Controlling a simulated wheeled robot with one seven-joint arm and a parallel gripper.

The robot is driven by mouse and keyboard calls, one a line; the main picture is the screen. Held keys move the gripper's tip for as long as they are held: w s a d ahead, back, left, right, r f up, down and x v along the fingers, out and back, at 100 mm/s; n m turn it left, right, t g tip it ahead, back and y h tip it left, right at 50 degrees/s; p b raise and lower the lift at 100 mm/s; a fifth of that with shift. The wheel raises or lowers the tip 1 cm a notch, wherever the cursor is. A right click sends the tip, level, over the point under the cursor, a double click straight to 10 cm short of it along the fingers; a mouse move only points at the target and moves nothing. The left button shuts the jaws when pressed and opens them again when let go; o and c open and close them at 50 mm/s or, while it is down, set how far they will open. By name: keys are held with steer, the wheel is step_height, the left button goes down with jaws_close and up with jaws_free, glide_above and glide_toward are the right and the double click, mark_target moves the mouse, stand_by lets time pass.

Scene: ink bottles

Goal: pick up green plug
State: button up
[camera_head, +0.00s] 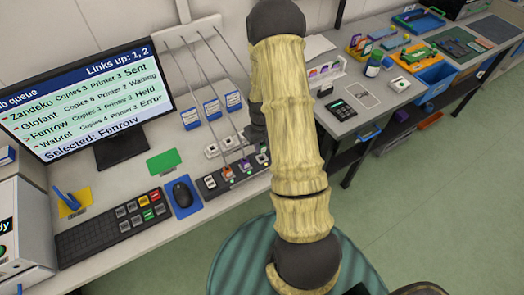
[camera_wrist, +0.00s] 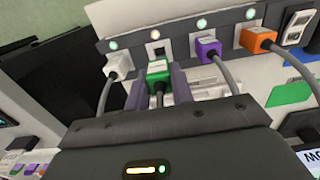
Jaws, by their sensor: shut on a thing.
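The green plug (camera_wrist: 158,71) is in the wrist view, between the two grey-violet fingers of my gripper (camera_wrist: 158,78). My gripper is shut on it, and a dark cable runs from the plug toward the gripper body. An empty-looking square socket (camera_wrist: 155,48) shows just above the plug, below a lit lamp. I cannot tell exactly how far the plug is from the panel. In the head view my arm hides the gripper and the green plug.
A white plug (camera_wrist: 117,66) sits left of the gripper; a purple plug (camera_wrist: 208,49) and an orange plug (camera_wrist: 258,40) sit right, with trailing cables. In the head view a monitor (camera_head: 85,95), keyboard (camera_head: 105,228) and mouse (camera_head: 182,193) occupy the desk.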

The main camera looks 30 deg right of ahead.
mark_target(262, 144)
step_height(262, 144, up, 5)
steer(key=shift+r+b, duration=0.1)
steer(key=shift+b, duration=0.2)
steer(key=shift+w+a, duration=0.1)
stand_by(0.7)
